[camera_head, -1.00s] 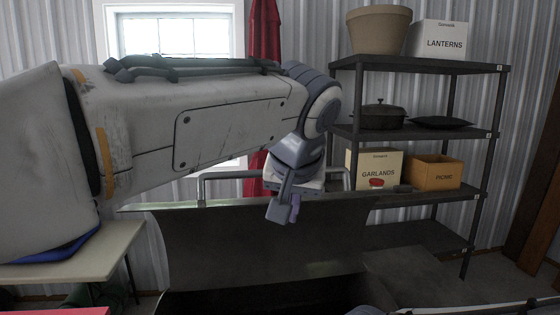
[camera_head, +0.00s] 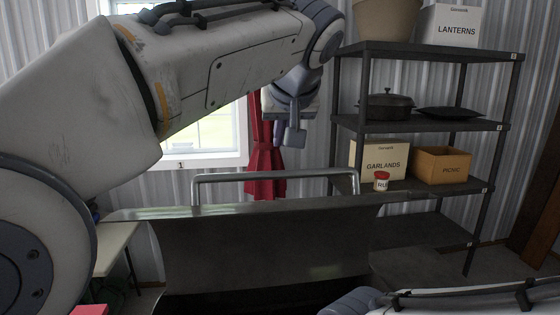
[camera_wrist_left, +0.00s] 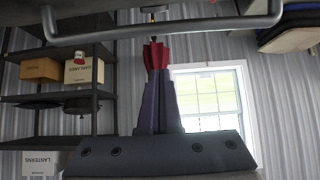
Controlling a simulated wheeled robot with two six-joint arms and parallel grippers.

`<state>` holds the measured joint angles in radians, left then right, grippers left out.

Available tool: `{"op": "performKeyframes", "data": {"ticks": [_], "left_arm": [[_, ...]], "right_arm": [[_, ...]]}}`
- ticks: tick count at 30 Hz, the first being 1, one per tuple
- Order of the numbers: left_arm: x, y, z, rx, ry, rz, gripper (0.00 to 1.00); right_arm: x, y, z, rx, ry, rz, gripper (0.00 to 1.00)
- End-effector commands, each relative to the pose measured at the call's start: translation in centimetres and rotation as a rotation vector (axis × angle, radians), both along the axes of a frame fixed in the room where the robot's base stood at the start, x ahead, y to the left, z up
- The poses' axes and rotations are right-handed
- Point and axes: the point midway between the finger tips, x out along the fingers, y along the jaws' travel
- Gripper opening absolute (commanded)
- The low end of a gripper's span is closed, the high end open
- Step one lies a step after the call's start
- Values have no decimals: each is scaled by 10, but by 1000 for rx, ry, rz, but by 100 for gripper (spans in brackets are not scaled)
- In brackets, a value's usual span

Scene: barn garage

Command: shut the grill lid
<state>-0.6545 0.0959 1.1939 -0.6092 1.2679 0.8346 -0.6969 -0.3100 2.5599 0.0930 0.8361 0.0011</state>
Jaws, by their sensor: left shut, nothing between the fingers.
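The grill lid (camera_head: 270,250) is open and stands up, its dark inside facing me in the head view. Its metal bar handle (camera_head: 275,176) runs along the top edge. It also shows across the top of the left wrist view, where the handle (camera_wrist_left: 165,30) appears upside down. My left gripper (camera_head: 293,138) is above the handle, apart from it, pointing down. Its fingers are shut and empty; they also show in the left wrist view (camera_wrist_left: 158,90). My right arm shows at the lower right of the head view; its gripper is out of frame.
A dark shelf unit (camera_head: 430,122) stands right of the lid, with boxes, a pot, a pan and a red-lidded jar (camera_head: 381,181). A red folded cloth item (camera_head: 265,165) hangs behind the handle beside the window. A pale table (camera_head: 112,250) stands at left.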

Motion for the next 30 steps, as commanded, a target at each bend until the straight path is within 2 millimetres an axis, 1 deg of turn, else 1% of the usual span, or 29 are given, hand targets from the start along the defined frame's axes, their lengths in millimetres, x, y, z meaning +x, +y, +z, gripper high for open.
{"op": "performKeyframes", "data": {"ticks": [1,6,11,12,15,18,22,30], "left_arm": [[8,2,-7,4,5,2,0],[36,7,-32,5,6,3,0],[59,12,-54,4,7,2,0],[47,8,-52,1,2,-3,0],[33,7,-54,1,1,-3,0],[24,6,-56,2,1,-1,0],[18,5,-58,0,1,1,0],[17,5,-59,1,1,1,0]], "right_arm": [[0,0,3,0,0,0,98],[0,0,11,0,0,0,98],[0,0,19,0,0,-1,98],[0,0,19,0,0,-1,98],[0,0,21,0,0,-1,98],[0,0,24,0,0,-1,98],[0,0,24,0,0,-1,98],[0,0,24,0,0,-1,98]]}}
